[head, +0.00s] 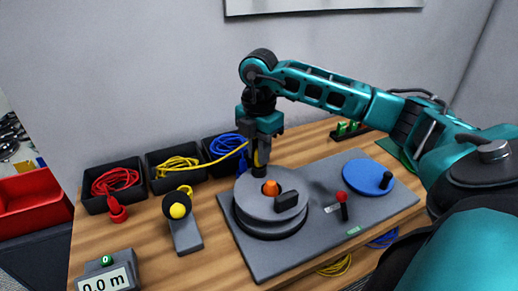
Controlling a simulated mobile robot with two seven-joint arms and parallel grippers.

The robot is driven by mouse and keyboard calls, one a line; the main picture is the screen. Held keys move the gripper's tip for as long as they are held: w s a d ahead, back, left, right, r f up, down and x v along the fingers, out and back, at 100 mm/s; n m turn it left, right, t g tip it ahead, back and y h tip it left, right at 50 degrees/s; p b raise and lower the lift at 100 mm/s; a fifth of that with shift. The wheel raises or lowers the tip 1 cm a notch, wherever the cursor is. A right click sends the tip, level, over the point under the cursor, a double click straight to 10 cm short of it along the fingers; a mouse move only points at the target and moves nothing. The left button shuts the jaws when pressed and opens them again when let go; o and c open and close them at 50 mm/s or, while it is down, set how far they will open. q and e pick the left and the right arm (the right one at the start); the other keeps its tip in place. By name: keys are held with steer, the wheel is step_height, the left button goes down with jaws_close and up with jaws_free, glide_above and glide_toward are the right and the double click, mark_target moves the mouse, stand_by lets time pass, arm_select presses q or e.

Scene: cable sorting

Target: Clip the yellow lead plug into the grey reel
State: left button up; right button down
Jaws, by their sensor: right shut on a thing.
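The grey reel (252,190) sits on the grey base plate, with an orange hub (270,187) and a black block (287,201) on its top. My right gripper (260,160) points down at the reel's back edge and is shut on the yellow lead plug (257,158), which is mostly hidden by the fingers. Whether the plug touches the reel cannot be told. The yellow lead (222,157) runs from the gripper left to the yellow coil (176,166) in a black bin. My left gripper is out of view.
Bins with a red cable (115,181) and a blue cable (228,145) flank the yellow one. A yellow-ball device (177,210) and a meter (105,281) stand left. A red-knobbed lever (342,198) and blue disc (368,176) are right of the reel.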

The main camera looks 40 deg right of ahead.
steer(key=shift+f, duration=0.15)
steer(key=c, duration=0.9)
jaws_free()
arm_select(q)
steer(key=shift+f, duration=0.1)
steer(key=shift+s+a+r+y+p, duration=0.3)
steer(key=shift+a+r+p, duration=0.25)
steer(key=shift+p, duration=0.5)
arm_select(e)
step_height(320, 180, up, 13)
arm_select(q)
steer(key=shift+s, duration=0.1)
